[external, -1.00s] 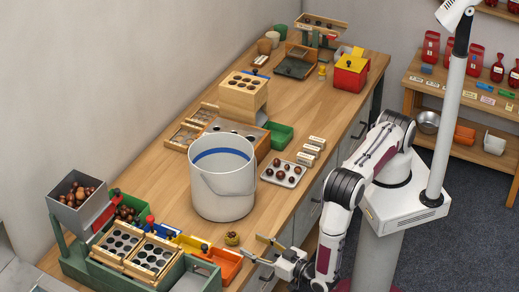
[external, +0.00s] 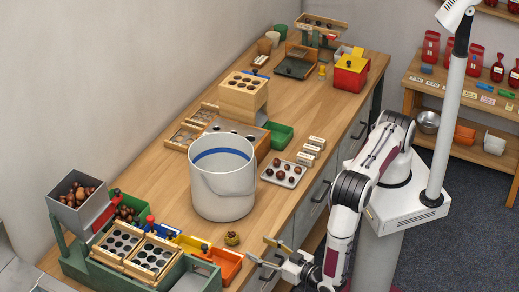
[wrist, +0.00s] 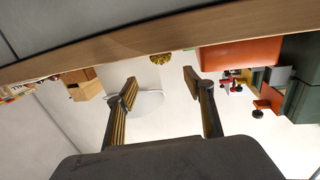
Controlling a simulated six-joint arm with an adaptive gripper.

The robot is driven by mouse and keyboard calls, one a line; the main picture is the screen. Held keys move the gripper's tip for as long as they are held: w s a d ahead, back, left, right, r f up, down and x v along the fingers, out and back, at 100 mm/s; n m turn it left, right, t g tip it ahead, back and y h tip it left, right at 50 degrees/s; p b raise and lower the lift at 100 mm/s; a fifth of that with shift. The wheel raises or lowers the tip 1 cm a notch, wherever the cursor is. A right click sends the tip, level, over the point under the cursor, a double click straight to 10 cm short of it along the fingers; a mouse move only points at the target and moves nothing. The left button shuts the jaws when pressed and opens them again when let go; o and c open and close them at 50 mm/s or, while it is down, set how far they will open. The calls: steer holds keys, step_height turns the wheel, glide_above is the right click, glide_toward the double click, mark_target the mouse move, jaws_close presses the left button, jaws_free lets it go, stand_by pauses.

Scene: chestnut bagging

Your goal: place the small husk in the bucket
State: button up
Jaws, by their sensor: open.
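The small husk (external: 232,238), yellow-brown and spiky, sits on the bench top near the front edge. In the wrist view the husk (wrist: 160,59) shows at the upper middle, beyond and between my fingers. The white bucket (external: 222,192) with a blue band inside stands upright on the bench, just behind the husk. In the wrist view the bucket (wrist: 147,100) is partly hidden by my left finger. My gripper (external: 262,252) is open and empty, apart from the husk, to its right at the bench's front edge. In the wrist view my gripper (wrist: 160,88) has its fingers wide apart.
An orange bin (external: 226,264) lies just left of my gripper, beside the green sorting stand (external: 100,268). A white tray of chestnuts (external: 296,173) sits right of the bucket. The bench edge (wrist: 100,52) crosses the wrist view. Bare bench lies around the husk.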

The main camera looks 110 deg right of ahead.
steer(key=shift+r, duration=0.1)
step_height(320, 180, up, 16)
steer(key=w+d+f+m+g+y, duration=0.1)
steer(key=w+d+f+m+y, duration=0.15)
steer(key=w+m+y, duration=0.35)
steer(key=w+d+f+m+g+y, duration=0.1)
steer(key=w+d+f+m+y, duration=0.15)
steer(key=w+m+y, duration=0.4)
steer(key=s+d+r+m+g+y, duration=0.45)
steer(key=s+d+m, duration=0.2)
steer(key=s, duration=0.35)
steer(key=shift+t, duration=0.25)
steer(key=shift+w+d+f, duration=0.1)
steer(key=shift+d+f, duration=0.05)
steer(key=shift+f, duration=0.95)
steer(key=shift+w+d+f, duration=0.1)
steer(key=shift+d+f, duration=0.05)
steer(key=shift+f, duration=0.95)
steer(key=shift+f, duration=0.1)
